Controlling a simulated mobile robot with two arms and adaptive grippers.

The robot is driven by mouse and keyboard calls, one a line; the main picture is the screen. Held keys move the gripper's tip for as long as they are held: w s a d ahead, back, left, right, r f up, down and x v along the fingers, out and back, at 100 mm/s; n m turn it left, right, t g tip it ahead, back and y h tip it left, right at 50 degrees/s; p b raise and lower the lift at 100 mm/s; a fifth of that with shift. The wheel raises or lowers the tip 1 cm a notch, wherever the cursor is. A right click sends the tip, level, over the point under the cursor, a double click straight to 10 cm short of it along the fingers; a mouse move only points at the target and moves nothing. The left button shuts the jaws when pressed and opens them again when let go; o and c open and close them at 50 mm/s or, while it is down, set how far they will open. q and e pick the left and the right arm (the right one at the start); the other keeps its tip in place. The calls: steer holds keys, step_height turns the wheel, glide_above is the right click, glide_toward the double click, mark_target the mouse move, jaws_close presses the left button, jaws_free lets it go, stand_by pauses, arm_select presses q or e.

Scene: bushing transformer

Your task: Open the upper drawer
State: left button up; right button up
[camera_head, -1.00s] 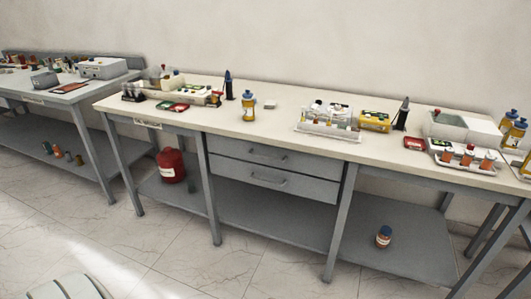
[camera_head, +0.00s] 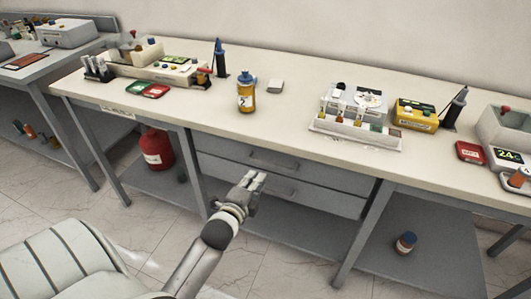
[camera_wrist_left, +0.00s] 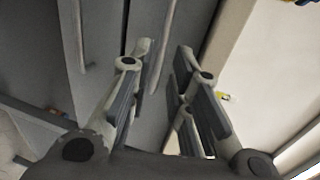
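The grey upper drawer (camera_head: 325,170) sits under the beige tabletop and looks closed. Its bar handle (camera_head: 272,162) is at the middle of its front. My left gripper (camera_head: 254,180) is just in front of and below this handle in the head view, hiding part of the lower drawer front. My right gripper is not in view.
The lower drawer (camera_head: 335,203) is right below, its handle (camera_wrist_left: 80,35) left in the wrist view. The tabletop (camera_head: 190,110) overhangs the drawers. A yellow bottle (camera_head: 246,95) and a tube rack (camera_head: 355,128) stand on it. A red canister (camera_head: 157,150) stands left of the drawers.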

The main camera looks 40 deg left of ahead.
mark_target(268, 164)
arm_select(q)
steer(key=x, duration=0.4)
steer(key=shift+w+d+r, duration=0.15)
steer(key=shift+d+r, duration=0.05)
steer(key=shift+r, duration=0.1)
steer(key=x, duration=0.5)
steer(key=shift+w+a+f, duration=0.15)
steer(key=shift+w+f, duration=0.05)
steer(key=shift+w, duration=0.25)
jaws_close()
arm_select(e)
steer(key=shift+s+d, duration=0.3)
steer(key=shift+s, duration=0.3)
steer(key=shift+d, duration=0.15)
